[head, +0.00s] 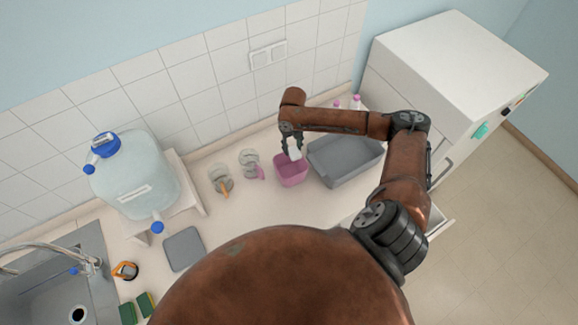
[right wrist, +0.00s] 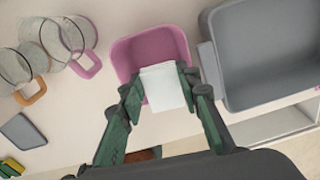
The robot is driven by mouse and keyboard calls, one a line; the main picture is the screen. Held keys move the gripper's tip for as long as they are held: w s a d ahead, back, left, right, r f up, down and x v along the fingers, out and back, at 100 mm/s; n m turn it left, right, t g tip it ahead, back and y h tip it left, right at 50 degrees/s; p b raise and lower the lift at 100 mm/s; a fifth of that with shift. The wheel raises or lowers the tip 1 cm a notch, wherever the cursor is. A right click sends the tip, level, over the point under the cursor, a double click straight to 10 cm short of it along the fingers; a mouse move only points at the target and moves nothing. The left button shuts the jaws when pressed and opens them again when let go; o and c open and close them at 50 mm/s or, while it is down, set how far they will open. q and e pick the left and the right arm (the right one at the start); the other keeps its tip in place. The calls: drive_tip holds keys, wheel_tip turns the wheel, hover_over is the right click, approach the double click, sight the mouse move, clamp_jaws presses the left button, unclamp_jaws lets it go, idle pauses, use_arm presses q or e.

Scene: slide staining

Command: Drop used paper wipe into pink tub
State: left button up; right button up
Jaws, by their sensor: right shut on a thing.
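The white paper wipe (right wrist: 163,88) is held between the fingertips of my right gripper (right wrist: 160,95), which is shut on it. The pink tub (right wrist: 150,48) lies below, and in the right wrist view the wipe overlaps the tub's near side. In the head view the right gripper (head: 292,143) points down over the pink tub (head: 291,174), with the wipe (head: 295,153) at its tips, at or just above the rim. I cannot tell whether the wipe touches the tub. My left gripper is not in view.
A grey tray (head: 345,163) stands right of the tub. A large water container (head: 133,177) sits on a stand further left, near the sink (head: 60,285). A white cabinet (head: 455,65) stands at right.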

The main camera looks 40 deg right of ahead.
drive_tip(key=shift+s+d+f+n, duration=0.1)
drive_tip(key=shift+d+f+n, duration=0.1)
drive_tip(key=shift+n, duration=0.1)
wheel_tip(320, 180, down, 6)
drive_tip(key=b, duration=0.7)
drive_tip(key=shift+r, duration=0.15)
drive_tip(key=o, duration=1.2)
drive_tip(key=shift+r, duration=0.1)
wheel_tip(320, 180, up, 12)
drive_tip(key=shift+f, duration=0.1)
